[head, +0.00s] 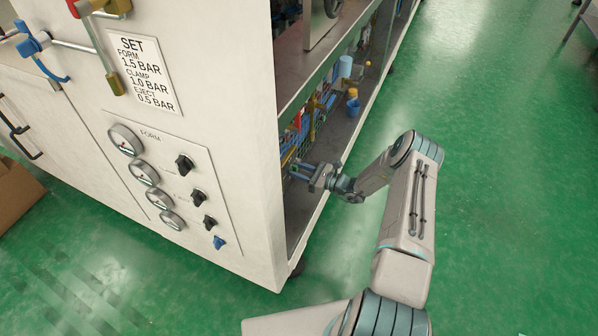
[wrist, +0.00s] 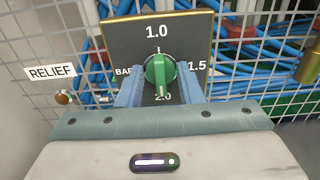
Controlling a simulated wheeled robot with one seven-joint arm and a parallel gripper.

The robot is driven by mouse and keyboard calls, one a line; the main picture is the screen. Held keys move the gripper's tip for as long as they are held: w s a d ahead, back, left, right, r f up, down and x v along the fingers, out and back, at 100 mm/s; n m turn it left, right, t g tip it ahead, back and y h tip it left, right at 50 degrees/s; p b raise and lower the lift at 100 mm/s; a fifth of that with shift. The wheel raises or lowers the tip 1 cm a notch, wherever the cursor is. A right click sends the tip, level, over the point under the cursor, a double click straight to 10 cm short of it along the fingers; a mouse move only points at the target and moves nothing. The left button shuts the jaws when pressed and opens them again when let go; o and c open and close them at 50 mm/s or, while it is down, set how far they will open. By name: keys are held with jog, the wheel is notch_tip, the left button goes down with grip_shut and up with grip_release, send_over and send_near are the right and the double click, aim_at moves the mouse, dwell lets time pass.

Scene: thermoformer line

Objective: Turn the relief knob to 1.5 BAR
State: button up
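In the wrist view the green relief knob (wrist: 160,70) sits on a dark square dial plate (wrist: 122,45) with a gold edge. The plate reads 1.0 at the top, 1.5 at the right, 2.0 at the bottom and BAR at the left. A RELIEF label (wrist: 52,72) is left of the plate. My gripper's blue fingers (wrist: 160,84) are on either side of the knob, with no clear gap to it. In the head view my gripper (head: 300,172) reaches into the machine's open side; the knob cannot be made out there.
A wire mesh (wrist: 265,55) with blue hoses is behind the plate. The machine's white front panel (head: 250,200) carries FORM gauges (head: 145,172), several black knobs and a SET sign (head: 142,72) listing FORM 1.5 BAR. Green floor (head: 500,200) is clear at the right.

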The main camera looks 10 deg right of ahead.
jog(key=shift+w+a, duration=0.1)
jog(key=shift+a, duration=0.05)
grip_shut()
